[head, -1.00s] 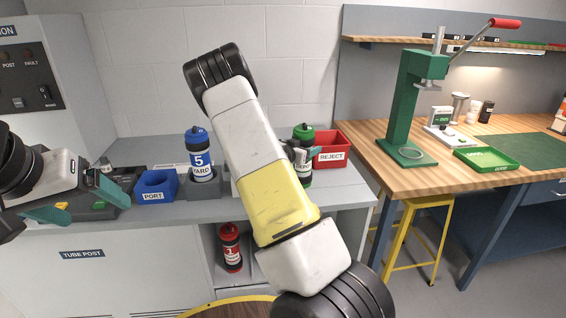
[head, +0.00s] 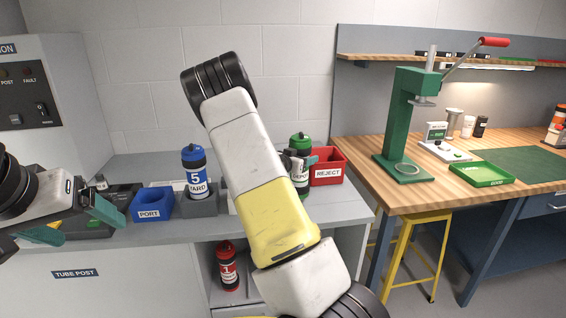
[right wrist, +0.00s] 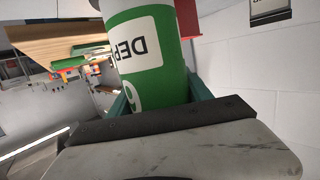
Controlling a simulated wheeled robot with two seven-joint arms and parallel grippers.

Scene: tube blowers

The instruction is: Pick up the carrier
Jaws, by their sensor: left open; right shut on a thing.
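Three tube carriers show in the head view. The green carrier (head: 301,168) is upright on the counter, left of the red bin. It is labelled DEPOT and partly hidden behind my right arm. My right gripper (head: 291,166) is shut on it. In the right wrist view the green carrier (right wrist: 150,50) sits between the fingers, its label upside down. The blue carrier (head: 195,172), marked 5 YARD, stands in a grey holder. The red carrier (head: 228,268), marked 1, stands on the shelf below the counter. My left gripper (head: 82,222) is open and empty at the left.
A blue PORT bin (head: 153,205) and a red REJECT bin (head: 328,166) sit on the grey counter (head: 140,236). To the right, a wooden bench holds a green press (head: 405,130) and a green tray (head: 482,174). A yellow stool (head: 425,216) stands before it.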

